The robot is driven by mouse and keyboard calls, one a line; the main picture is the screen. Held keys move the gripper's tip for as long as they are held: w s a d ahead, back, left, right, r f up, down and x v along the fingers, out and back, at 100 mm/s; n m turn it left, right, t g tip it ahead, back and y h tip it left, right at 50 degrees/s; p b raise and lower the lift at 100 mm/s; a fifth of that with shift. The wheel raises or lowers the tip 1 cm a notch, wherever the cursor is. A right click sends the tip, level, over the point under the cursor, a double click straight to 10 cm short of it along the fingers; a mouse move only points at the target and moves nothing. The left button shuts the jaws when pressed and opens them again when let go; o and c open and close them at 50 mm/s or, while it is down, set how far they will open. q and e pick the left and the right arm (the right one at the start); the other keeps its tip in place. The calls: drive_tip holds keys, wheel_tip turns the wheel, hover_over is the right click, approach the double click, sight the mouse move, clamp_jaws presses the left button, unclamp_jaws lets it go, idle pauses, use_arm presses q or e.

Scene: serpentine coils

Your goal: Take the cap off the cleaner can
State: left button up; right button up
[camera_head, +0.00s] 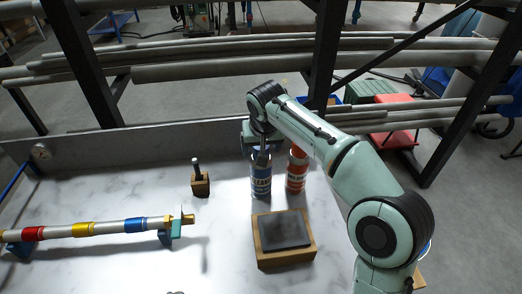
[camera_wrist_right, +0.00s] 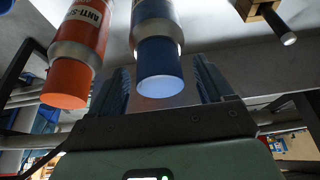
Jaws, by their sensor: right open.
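The blue can (camera_head: 261,180) with a white label band stands upright at the back of the table; its top is hidden behind my right gripper (camera_head: 261,152) in the head view. In the right wrist view the blue cap (camera_wrist_right: 160,72) is on the can and sits between the two open fingers of that gripper (camera_wrist_right: 163,64), with a gap on each side. A red-orange can (camera_head: 297,172) stands close by on the right; its orange cap (camera_wrist_right: 67,84) is on, and its label begins "ANTI-S". My left gripper is not in view.
A dark plate on a wooden block (camera_head: 284,231) lies in front of the cans. A small wooden holder (camera_head: 200,184) with a dark tool stands to their left. A banded pipe (camera_head: 100,228) rests on supports at the left. A low wall (camera_head: 130,149) runs behind.

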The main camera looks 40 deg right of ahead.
drive_tip(key=c, duration=1)
